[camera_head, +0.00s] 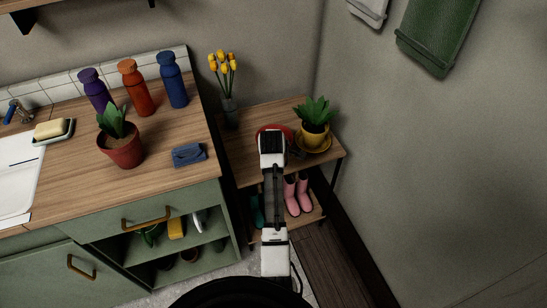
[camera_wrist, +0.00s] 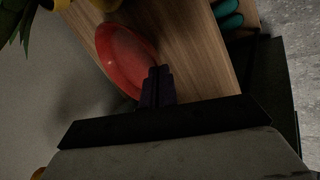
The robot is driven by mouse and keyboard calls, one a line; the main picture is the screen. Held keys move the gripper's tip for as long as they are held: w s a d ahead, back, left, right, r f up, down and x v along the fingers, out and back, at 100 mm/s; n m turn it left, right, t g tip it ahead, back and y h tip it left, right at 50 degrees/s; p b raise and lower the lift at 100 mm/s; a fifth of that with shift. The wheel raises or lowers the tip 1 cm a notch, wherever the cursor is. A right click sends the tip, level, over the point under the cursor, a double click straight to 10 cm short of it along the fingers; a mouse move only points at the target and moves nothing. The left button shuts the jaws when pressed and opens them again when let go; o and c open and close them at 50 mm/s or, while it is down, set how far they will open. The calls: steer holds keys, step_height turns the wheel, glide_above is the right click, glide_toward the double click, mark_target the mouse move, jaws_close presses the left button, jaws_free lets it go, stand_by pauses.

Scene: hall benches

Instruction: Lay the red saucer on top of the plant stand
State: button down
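The red saucer (camera_head: 287,129) is at the top of the plant stand (camera_head: 245,158), a wooden-topped stand with a lower shelf. In the head view my arm covers most of the saucer. In the wrist view the saucer (camera_wrist: 122,50) shows over or on the wooden top (camera_wrist: 190,50). My gripper (camera_wrist: 159,75) has its dark fingers close together at the saucer's near rim and looks shut on it. Whether the saucer's underside touches the wood is hard to tell.
A yellow pot with a plant (camera_head: 315,130) on a yellow saucer stands just right of the red saucer. A vase of yellow flowers (camera_head: 229,108) stands at the back left. Pink boots (camera_head: 297,195) are on the lower shelf. The counter (camera_head: 165,150) is at left, the wall at right.

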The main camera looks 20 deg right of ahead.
steer(key=shift+f, duration=1.95)
steer(key=c, duration=2.2)
jaws_free()
steer(key=shift+f, duration=0.2)
steer(key=c, duration=2)
jaws_free()
steer(key=shift+r, duration=0.1)
steer(key=shift+r, duration=0.15)
steer(key=v, duration=1.2)
steer(key=shift+b, duration=0.3)
